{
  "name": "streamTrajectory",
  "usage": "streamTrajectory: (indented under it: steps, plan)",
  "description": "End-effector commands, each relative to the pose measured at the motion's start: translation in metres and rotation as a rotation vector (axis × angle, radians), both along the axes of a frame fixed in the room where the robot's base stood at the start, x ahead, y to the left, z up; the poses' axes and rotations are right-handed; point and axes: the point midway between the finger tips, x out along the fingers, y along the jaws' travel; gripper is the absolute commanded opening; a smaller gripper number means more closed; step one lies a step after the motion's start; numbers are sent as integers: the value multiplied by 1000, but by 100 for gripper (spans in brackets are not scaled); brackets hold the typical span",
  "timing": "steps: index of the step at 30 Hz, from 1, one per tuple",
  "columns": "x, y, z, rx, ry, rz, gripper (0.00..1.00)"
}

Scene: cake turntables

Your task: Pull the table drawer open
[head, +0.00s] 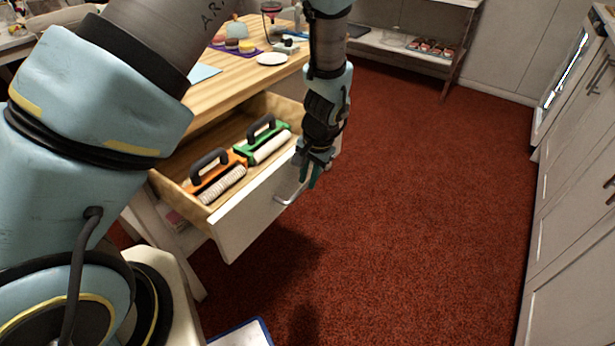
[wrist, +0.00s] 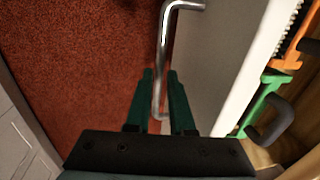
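The table drawer (head: 243,221) stands pulled well out from the wooden table (head: 222,90), with its inside showing. A silver bar handle (head: 287,200) is on its white front; it also shows in the wrist view (wrist: 164,40). My gripper (head: 312,182) is at the handle's right end in the head view, pointing down. In the wrist view its two green fingers (wrist: 160,75) stand apart, on either side of the bar. A narrow gap shows around the bar, so the fingers do not appear closed on it. The exact contact is hard to see.
An orange tool (head: 213,178) and a green tool (head: 264,142), each with a black handle, lie inside the drawer. A white plate (head: 271,59) and small items stand on the tabletop. Red carpet (head: 420,200) lies clear in front, with white cabinets (head: 580,200) at right.

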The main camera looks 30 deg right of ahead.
Motion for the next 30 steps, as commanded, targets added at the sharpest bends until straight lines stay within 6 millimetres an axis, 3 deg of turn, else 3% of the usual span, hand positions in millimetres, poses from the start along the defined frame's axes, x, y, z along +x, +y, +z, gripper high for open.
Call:
streamTrajectory:
  steps: [6,16,30]
  plan:
    - [0,0,0,0,0,0,45]
    - [-1,-1,6,-1,0,0,45]
    - [-14,-8,86,-3,-2,-2,45]
